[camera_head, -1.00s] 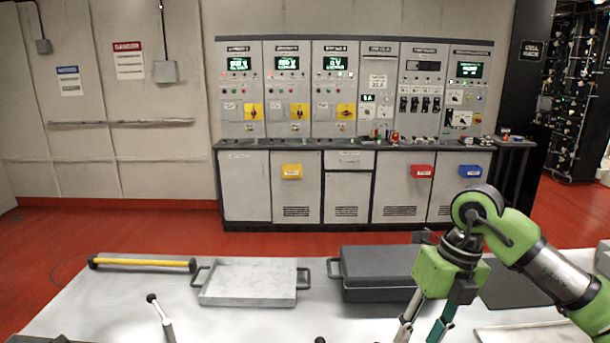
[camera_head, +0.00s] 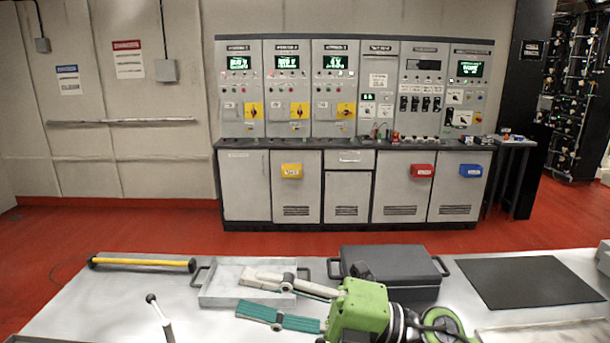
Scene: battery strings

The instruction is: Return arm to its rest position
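My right arm is lowered at the front right of the white table (camera_head: 90,312). My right gripper (camera_head: 243,293) lies nearly level and points left, with one pale finger and one teal finger. The fingers are spread apart and nothing is between them. The pale finger overlaps the light grey tray (camera_head: 225,270) in the view; I cannot tell whether it touches it. The green gripper body hides part of the table and the front of the dark grey case (camera_head: 390,262). My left gripper is not in view.
A yellow bar (camera_head: 140,262) lies at the table's far left, and a ball-tipped rod (camera_head: 157,310) stands near the front. A black mat (camera_head: 530,282) lies at right. Control cabinets (camera_head: 350,185) stand at the back wall, beyond red floor (camera_head: 120,235).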

